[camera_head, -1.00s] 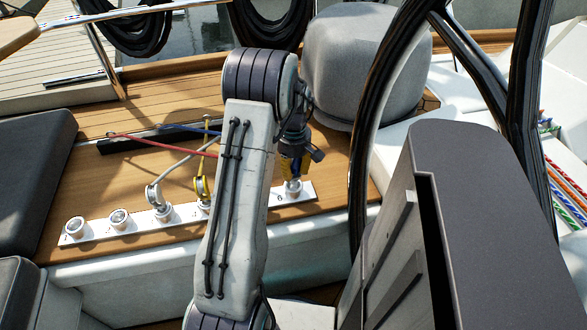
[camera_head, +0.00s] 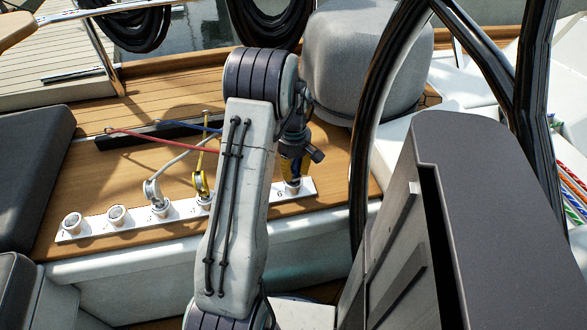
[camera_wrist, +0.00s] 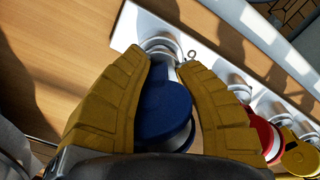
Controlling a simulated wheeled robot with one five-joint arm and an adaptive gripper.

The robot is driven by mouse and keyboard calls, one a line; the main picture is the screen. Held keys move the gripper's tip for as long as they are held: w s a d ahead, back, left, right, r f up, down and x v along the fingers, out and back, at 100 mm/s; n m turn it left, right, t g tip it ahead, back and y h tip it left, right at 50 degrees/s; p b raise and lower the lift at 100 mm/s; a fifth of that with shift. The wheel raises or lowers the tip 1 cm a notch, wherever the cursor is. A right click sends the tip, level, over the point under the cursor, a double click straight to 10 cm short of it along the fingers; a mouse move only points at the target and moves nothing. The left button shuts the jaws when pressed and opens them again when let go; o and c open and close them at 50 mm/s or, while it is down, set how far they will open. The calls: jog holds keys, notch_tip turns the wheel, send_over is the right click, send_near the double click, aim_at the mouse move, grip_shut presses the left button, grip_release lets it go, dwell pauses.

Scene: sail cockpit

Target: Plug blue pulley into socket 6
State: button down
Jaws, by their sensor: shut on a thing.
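My gripper (camera_head: 294,172) points down at the right end of the white socket strip, over socket 6 (camera_head: 292,190). In the wrist view its two yellow fingers (camera_wrist: 164,62) are closed around the blue pulley (camera_wrist: 163,112). The pulley's narrow end points at a round white socket (camera_wrist: 159,45) just beyond the fingertips. The end is at or very close to the socket mouth; I cannot tell how far in it sits. In the head view the fingers hide the pulley.
A red pulley (camera_wrist: 262,137) shows in the wrist view. Two sockets at the left are empty. The steering wheel (camera_head: 372,120) rises close to the right of my gripper.

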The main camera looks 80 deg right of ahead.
jog(key=shift+f+b, duration=0.75)
jog(key=shift+f, duration=0.25)
jog(key=c, duration=0.8)
grip_release()
jog(key=shift+c, duration=0.2)
notch_tip(320, 180, up, 12)
jog(key=shift+a+f, duration=0.1)
